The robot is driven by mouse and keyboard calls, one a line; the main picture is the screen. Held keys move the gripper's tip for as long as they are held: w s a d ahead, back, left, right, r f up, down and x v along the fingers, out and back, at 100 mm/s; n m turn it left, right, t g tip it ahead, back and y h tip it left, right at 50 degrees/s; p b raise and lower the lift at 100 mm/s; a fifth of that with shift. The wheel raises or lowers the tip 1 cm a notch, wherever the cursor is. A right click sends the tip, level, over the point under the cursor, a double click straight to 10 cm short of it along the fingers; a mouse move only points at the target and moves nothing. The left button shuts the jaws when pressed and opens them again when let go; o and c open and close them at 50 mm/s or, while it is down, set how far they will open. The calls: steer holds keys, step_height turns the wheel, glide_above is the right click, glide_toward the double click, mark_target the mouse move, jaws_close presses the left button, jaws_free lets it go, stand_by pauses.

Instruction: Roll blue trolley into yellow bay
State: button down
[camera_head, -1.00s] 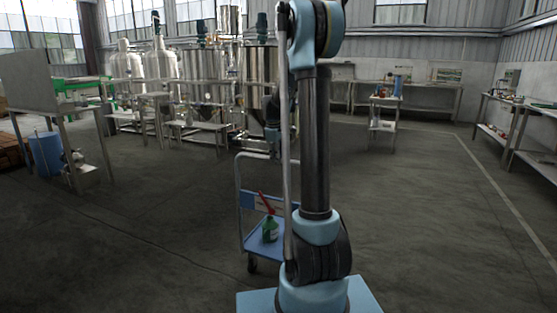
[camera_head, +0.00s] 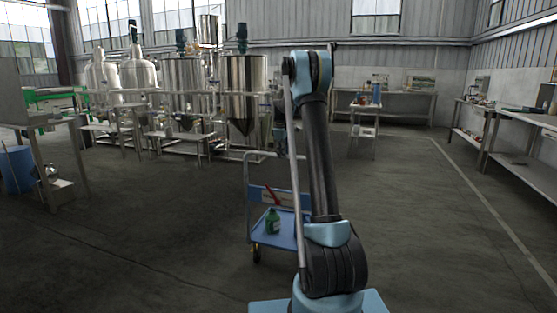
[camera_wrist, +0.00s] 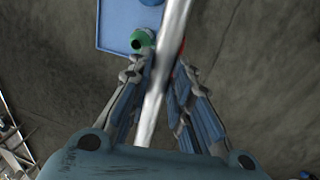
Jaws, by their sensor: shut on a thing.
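The blue trolley (camera_head: 286,240) stands on the floor just ahead, partly hidden by my arm. A silver push handle rises at its near-left side. A green bottle (camera_head: 273,222) and a red object (camera_head: 270,196) are on it. My gripper (camera_wrist: 160,72) is shut on the trolley's silver handle bar (camera_wrist: 172,35) in the wrist view, with a finger on each side. The blue deck (camera_wrist: 115,25) and the green bottle (camera_wrist: 142,40) show beyond it. In the head view my gripper is mostly hidden behind my arm. No yellow bay shows in either view.
Steel stirred tanks (camera_head: 245,90) and low benches stand at the back left. A small cart (camera_head: 363,125) stands before the back-wall bench. Shelved benches (camera_head: 515,165) line the right. A blue drum (camera_head: 17,170) is at the left. The floor right of the trolley is open.

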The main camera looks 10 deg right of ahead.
steer(key=shift+w+d+r, duration=0.1)
steer(key=shift+w+d, duration=0.3)
steer(key=shift+w, duration=0.35)
steer(key=shift+w+d, duration=0.35)
steer(key=shift+w, duration=0.35)
steer(key=c, duration=1.4)
jaws_free()
steer(key=shift+w, duration=0.1)
steer(key=shift+c, duration=0.2)
steer(key=shift+r, duration=0.1)
step_height(320, 180, up, 11)
steer(key=s+a, duration=0.1)
steer(key=s, duration=0.1)
steer(key=shift+r, duration=0.2)
steer(key=shift+s, duration=0.1)
